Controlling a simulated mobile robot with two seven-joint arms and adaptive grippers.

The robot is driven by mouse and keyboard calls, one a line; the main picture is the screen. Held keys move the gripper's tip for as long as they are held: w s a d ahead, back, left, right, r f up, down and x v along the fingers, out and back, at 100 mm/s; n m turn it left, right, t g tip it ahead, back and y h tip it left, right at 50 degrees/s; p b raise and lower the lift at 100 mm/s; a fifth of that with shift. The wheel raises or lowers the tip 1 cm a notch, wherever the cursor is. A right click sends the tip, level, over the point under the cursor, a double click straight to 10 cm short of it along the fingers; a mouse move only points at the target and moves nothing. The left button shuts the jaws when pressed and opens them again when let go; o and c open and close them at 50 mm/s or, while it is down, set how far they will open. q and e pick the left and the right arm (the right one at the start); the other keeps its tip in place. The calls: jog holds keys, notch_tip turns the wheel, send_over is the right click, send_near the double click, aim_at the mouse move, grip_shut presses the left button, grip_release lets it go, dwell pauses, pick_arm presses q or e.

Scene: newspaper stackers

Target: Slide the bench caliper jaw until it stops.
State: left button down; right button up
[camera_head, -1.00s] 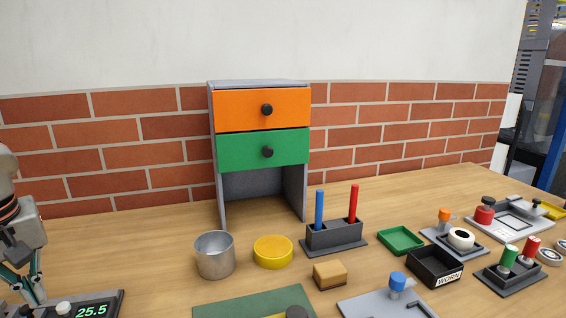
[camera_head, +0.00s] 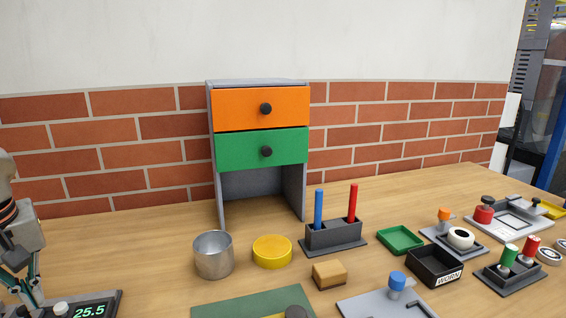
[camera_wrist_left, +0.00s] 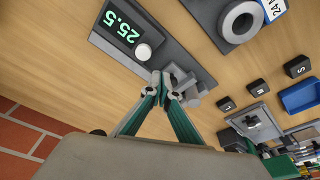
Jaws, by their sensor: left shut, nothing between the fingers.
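The bench caliper (camera_head: 100,300) is at the lower left of the head view, partly cut off by the frame edge. Its display (camera_wrist_left: 122,28) reads 25.5 in green, with a round white knob (camera_wrist_left: 143,52) beside it. Grey jaw blocks (camera_wrist_left: 188,88) stand on the caliper's dark base in the left wrist view. My left gripper (camera_head: 36,301) is shut and empty. In the wrist view its fingertips (camera_wrist_left: 162,86) are right beside the grey jaw blocks; I cannot tell whether they touch. My right gripper is not in view.
A drawer cabinet (camera_head: 213,165) stands behind. The wrist view shows a dark plate with a grey ring (camera_wrist_left: 240,20), small black weights (camera_wrist_left: 298,66) and a blue tray (camera_wrist_left: 301,95).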

pick_arm(q)
jog(key=shift+f+b, duration=0.35)
jog(key=shift+f, duration=1.1)
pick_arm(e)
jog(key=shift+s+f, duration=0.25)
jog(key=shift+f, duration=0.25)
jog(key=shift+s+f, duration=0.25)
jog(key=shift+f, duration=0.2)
pick_arm(q)
jog(key=shift+r, duration=0.1)
jog(key=shift+r, duration=0.95)
jog(key=shift+d+r, duration=0.1)
jog(key=shift+r, duration=0.35)
jog(key=shift+w+d+r+p, duration=0.15)
jog(key=shift+r+p, duration=0.45)
jog(key=shift+r, duration=0.95)
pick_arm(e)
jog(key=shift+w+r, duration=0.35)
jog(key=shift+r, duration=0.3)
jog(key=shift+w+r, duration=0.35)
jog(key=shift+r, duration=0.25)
